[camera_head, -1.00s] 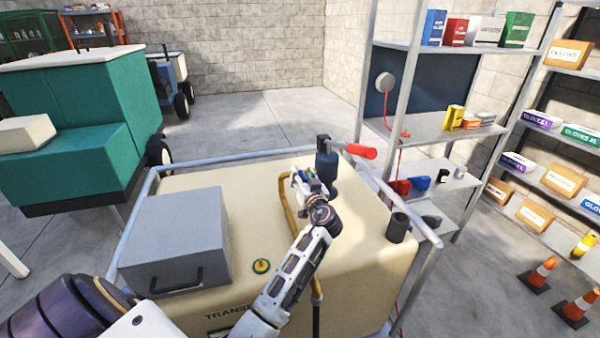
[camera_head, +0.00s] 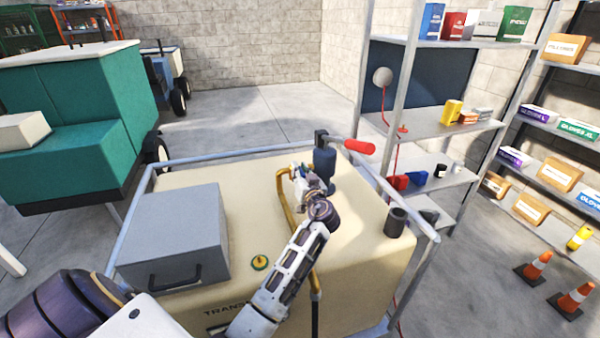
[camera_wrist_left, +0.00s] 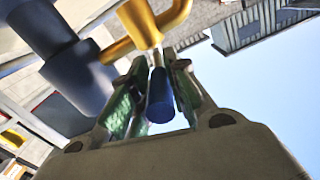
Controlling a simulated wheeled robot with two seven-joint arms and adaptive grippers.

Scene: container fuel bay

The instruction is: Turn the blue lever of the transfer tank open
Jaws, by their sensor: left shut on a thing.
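The transfer tank (camera_head: 345,240) is a cream box with a pale rail around its top. My left gripper (camera_head: 297,172) is over the tank top, beside a dark blue upright pump body (camera_head: 324,165). In the left wrist view, my left gripper (camera_wrist_left: 156,85) is shut on the blue lever (camera_wrist_left: 160,98), whose blue end shows between the fingers. The lever joins a yellow valve or pipe fitting (camera_wrist_left: 142,24). In the head view my fingers mostly hide the lever. My right gripper is not in view.
A red-handled lever (camera_head: 358,146) sticks out from the pump top. A grey box (camera_head: 175,235) sits on the tank's left, and a dark cup-like fitting (camera_head: 396,222) on its right. A metal shelf (camera_head: 430,122) stands behind, with orange cones (camera_head: 574,300) on the floor at right.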

